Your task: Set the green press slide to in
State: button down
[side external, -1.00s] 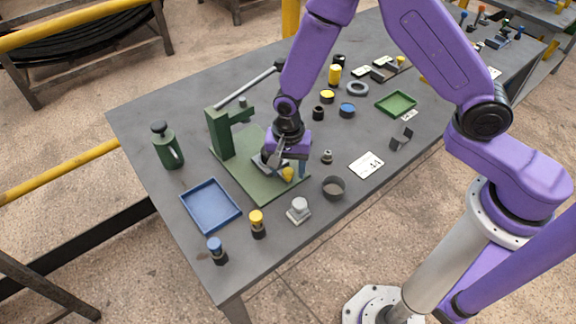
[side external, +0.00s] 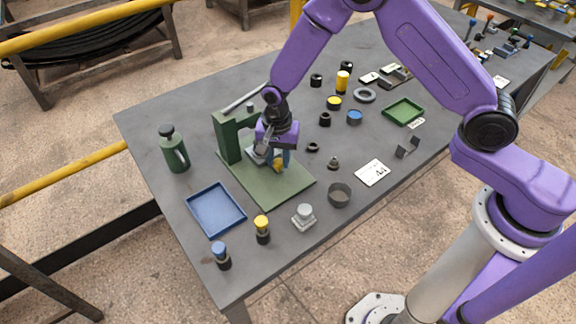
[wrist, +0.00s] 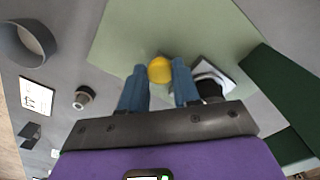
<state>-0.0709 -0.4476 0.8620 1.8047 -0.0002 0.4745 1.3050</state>
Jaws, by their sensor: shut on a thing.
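The green press stands on the left of the table in the side view, with its column (side external: 227,139), its flat base plate (side external: 277,192) and a grey lever (side external: 242,99). A slide (side external: 256,156) with a light grey plate sits on the base close to the column. My gripper (side external: 279,164) is over the base plate. Its blue fingers are shut on the slide's yellow knob (wrist: 159,69), which shows between them in the wrist view. The slide's light plate (wrist: 214,73) is partly hidden there by a finger and a black part.
A blue tray (side external: 216,210), a yellow-topped peg (side external: 262,230) and a grey knobbed block (side external: 303,216) stand in front of the press. A dark cup (side external: 339,195) is right of the base. A green bottle (side external: 173,149) stands to the left. The front base plate is clear.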

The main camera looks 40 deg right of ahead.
jog(key=shift+w, duration=0.55)
jog(key=c, duration=0.8)
grip_release()
notch_tip(320, 180, up, 18)
jog(key=shift+f, duration=0.25)
